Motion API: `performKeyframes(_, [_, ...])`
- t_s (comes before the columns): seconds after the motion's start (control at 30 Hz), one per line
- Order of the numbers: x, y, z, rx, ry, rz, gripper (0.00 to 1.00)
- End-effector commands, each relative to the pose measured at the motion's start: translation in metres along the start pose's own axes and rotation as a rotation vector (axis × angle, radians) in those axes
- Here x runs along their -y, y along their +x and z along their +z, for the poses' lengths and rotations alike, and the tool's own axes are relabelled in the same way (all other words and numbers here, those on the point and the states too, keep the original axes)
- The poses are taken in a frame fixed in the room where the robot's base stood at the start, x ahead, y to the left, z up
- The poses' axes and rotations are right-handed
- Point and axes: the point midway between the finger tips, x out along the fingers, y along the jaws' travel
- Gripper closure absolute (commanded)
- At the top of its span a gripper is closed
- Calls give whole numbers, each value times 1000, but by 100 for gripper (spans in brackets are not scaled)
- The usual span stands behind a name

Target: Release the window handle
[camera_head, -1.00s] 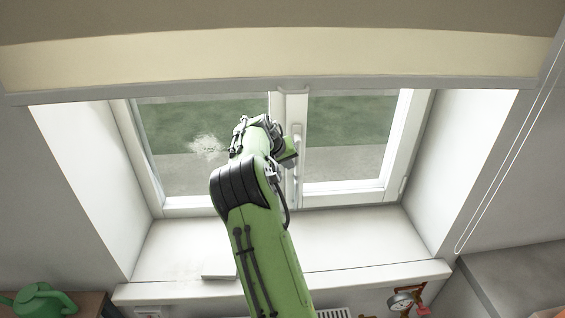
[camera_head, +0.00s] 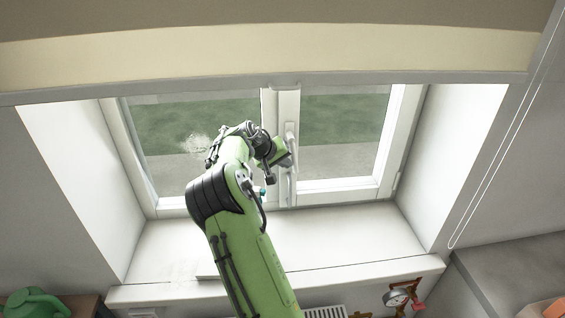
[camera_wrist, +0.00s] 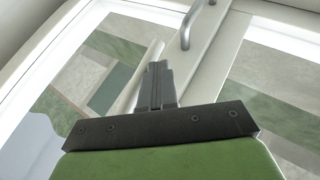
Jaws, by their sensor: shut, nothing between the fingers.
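The window handle (camera_head: 291,186) is a pale upright bar on the middle post of the window, partly covered by my wrist in the head view. In the wrist view its curved grey metal end (camera_wrist: 187,33) shows at the top. My gripper (camera_wrist: 156,68) is shut and empty, its dark fingers close together in front of the window frame. The fingers look apart from the handle, a little below and left of it in the wrist view. In the head view the fingertips are hidden behind my green wrist.
Both window sashes look closed against the frame. The white sill (camera_head: 340,246) below is mostly clear. A green watering can (camera_head: 35,303) stands at the lower left. A gauge with red parts (camera_head: 397,298) is below the sill at right. A blind cord (camera_head: 490,170) hangs at right.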

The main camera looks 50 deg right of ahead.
Motion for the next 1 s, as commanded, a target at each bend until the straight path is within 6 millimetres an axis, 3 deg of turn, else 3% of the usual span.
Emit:
performKeyframes(0.5, [-23, 20, 10, -10, -219, 419, 100])
performKeyframes(1.0, [-57, 25, 12, -21, -411, 798, 100])
